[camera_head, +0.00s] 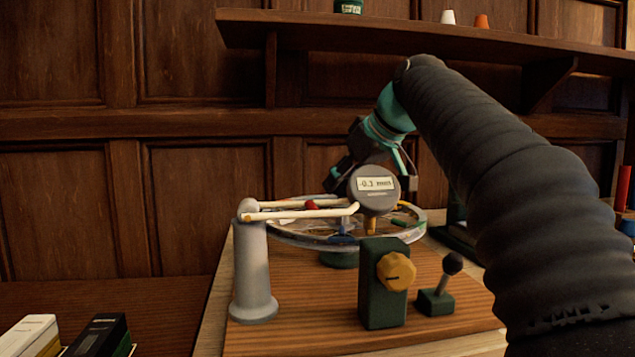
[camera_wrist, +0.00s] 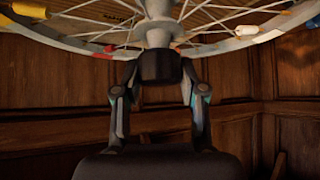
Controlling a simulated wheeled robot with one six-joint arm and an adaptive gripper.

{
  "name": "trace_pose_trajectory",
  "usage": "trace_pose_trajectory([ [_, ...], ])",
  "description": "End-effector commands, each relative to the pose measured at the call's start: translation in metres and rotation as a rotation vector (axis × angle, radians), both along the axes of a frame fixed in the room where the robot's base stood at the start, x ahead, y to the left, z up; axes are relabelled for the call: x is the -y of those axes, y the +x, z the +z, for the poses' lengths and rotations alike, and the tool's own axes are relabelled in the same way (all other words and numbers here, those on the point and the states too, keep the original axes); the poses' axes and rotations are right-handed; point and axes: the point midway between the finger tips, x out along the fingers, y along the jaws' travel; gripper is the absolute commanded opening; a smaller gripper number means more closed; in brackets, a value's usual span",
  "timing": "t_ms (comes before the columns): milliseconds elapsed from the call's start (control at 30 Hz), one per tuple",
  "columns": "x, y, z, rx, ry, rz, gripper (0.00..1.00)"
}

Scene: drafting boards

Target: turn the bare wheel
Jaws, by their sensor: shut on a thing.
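The bare spoked wheel (camera_head: 300,240) lies flat above a wooden base board, with no tyre on its rim. Small coloured pieces sit around its rim and spokes. My gripper (camera_head: 338,182) reaches down over the wheel's middle from the right. In the wrist view the wheel (camera_wrist: 245,32) fills the top, and my gripper (camera_wrist: 160,82) has its two fingers on either side of a dark cylindrical piece at the hub (camera_wrist: 160,65). It is shut on that hub. In the head view the round gauge hides part of this contact.
A grey post (camera_head: 253,270) with cream arms stands left of the wheel. A round gauge (camera_head: 374,190) with a small display is in front. A green box with a yellow knob (camera_head: 396,271) and a black-knobbed lever (camera_head: 452,265) stand nearer. A shelf (camera_head: 330,32) runs above.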

Motion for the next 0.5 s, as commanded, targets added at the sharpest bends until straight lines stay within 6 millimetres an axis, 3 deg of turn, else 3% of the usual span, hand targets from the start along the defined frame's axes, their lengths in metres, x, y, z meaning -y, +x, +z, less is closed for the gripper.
trace_pose_trajectory([
  [333,0.0044,0.0009,0.0006,0.002,0.004,-0.019,0.0],
  [367,0.0044,0.001,0.0006,0.002,0.004,-0.019,0.49],
  [433,0.0043,0.0009,0.0006,0.002,0.004,-0.019,0.66],
  [500,0.0043,0.0008,0.0005,0.001,0.003,-0.019,0.67],
])
